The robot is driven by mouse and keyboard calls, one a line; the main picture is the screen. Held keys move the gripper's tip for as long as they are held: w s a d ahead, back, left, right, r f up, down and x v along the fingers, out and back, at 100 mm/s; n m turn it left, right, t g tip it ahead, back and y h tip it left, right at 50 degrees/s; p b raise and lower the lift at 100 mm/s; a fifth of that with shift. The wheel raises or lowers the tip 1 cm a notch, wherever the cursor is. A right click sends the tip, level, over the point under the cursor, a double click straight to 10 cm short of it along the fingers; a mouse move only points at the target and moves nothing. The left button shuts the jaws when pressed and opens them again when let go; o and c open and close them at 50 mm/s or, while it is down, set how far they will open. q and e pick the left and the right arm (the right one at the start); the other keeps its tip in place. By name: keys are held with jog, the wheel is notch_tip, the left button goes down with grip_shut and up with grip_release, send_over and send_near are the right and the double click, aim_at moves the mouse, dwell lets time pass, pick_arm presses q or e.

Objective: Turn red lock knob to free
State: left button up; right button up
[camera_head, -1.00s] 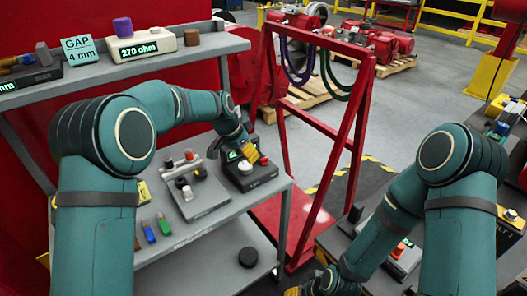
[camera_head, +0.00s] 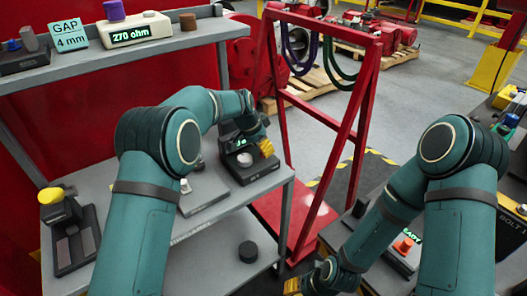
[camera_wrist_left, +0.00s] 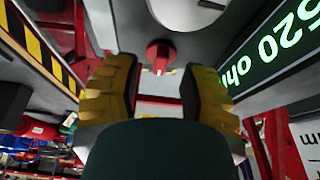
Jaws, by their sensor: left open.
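In the left wrist view a red knob (camera_wrist_left: 160,55) stands on a grey surface, ahead of and between the yellow fingers of my left gripper (camera_wrist_left: 158,78). The fingers are apart, with a gap on each side of the knob. In the head view my left gripper (camera_head: 265,147) is over the right side of a dark device (camera_head: 262,177) with a green display and a pale round knob (camera_head: 244,159). No red knob shows on that device in the head view. My right gripper (camera_head: 292,286) is low at the bottom edge, its opening unclear.
A lit "520 ohm" display (camera_wrist_left: 275,42) is close on the right in the left wrist view. A red frame (camera_head: 325,120) stands right of the bench.

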pick_arm(q)
jog(key=shift+x, duration=0.95)
grip_shut()
